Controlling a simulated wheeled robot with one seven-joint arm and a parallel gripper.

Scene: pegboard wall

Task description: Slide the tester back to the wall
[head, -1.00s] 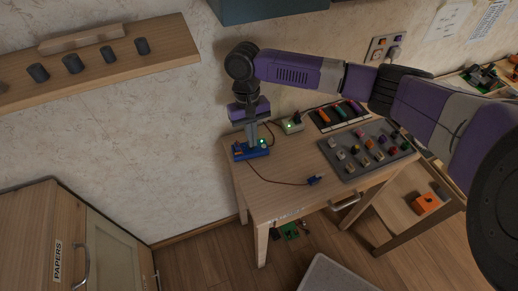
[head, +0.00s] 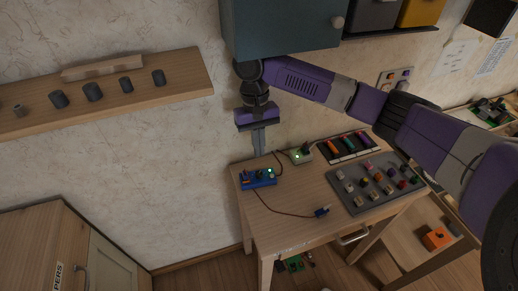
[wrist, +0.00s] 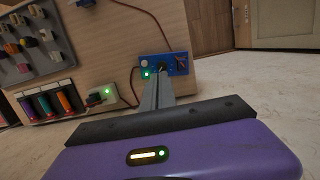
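A blue box (head: 258,178) with knobs and a green light stands at the left end of the wooden table; I take it to be the tester. A brown cable runs from it to a small blue plug. In the wrist view the blue box (wrist: 163,66) is just beyond my fingertips. My gripper (head: 260,153) points down above and behind the blue box, near the wall. Its two fingers are together in the wrist view (wrist: 157,85), with nothing visible between them. Whether they touch the box is unclear.
A pale box (head: 300,155) with a green light and a lever is cabled to the blue box. A grey board of knobs (head: 375,183) and a dark tray of coloured pieces (head: 343,147) lie to the right. A teal cabinet (head: 280,28) hangs close above my arm.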

